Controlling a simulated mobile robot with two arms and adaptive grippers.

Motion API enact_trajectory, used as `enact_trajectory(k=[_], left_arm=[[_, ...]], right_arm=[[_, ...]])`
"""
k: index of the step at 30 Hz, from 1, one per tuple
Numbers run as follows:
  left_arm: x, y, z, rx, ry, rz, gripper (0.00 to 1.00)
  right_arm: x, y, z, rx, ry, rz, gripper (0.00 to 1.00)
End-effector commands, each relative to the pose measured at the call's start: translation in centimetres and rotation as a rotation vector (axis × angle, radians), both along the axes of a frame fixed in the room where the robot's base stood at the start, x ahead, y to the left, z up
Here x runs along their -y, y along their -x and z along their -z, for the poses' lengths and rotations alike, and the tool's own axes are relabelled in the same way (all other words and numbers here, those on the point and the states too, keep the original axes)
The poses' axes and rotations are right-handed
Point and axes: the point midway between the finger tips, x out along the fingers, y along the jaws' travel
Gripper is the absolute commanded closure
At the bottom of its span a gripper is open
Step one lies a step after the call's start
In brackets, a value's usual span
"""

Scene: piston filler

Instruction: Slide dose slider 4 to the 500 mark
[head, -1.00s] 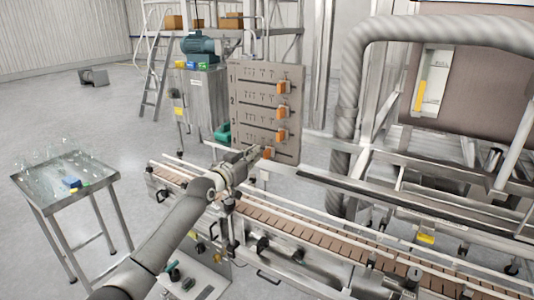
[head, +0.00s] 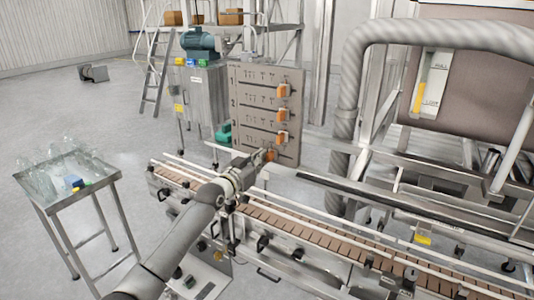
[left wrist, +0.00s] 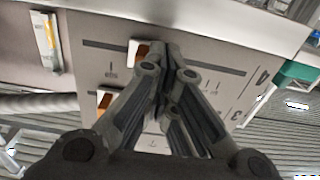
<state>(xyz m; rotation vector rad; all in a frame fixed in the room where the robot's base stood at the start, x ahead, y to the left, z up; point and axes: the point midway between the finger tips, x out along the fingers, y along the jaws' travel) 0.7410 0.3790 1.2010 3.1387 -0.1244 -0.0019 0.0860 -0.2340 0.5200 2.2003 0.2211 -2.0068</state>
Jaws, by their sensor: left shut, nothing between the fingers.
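The grey dose panel (head: 243,108) carries several stacked rows with orange sliders. Dose slider 4 (head: 270,155) is the lowest, partly hidden by my left gripper (head: 262,156). In the left wrist view the panel looks inverted: slider 4 (left wrist: 139,52) shows a white and orange block in its slot, near the "4" row. My left gripper (left wrist: 166,50) is shut and empty, its fingertips just right of the slider there; I cannot tell whether they touch. A mark with a small unreadable label lies left of the slider in that view. My right gripper is not in view.
Slider 3 (head: 281,138) sits just above slider 4. The conveyor (head: 300,230) with its rails runs below my left arm. A thick ribbed pipe (head: 342,120) stands right of the panel. A steel table (head: 95,180) with clear bottles is at the left.

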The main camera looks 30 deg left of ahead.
Motion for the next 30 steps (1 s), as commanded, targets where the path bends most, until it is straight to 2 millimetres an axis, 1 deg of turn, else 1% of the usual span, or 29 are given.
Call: enact_trajectory(k=[4, 30], left_arm=[[0.4, 0.1, -0.2, 0.001, 0.001, 0.001, 1.00], [2.5, 0.2, -0.2, 0.001, 0.001, 0.000, 1.00]], right_arm=[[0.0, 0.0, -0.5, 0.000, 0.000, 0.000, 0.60], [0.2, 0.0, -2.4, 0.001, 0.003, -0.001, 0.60]])
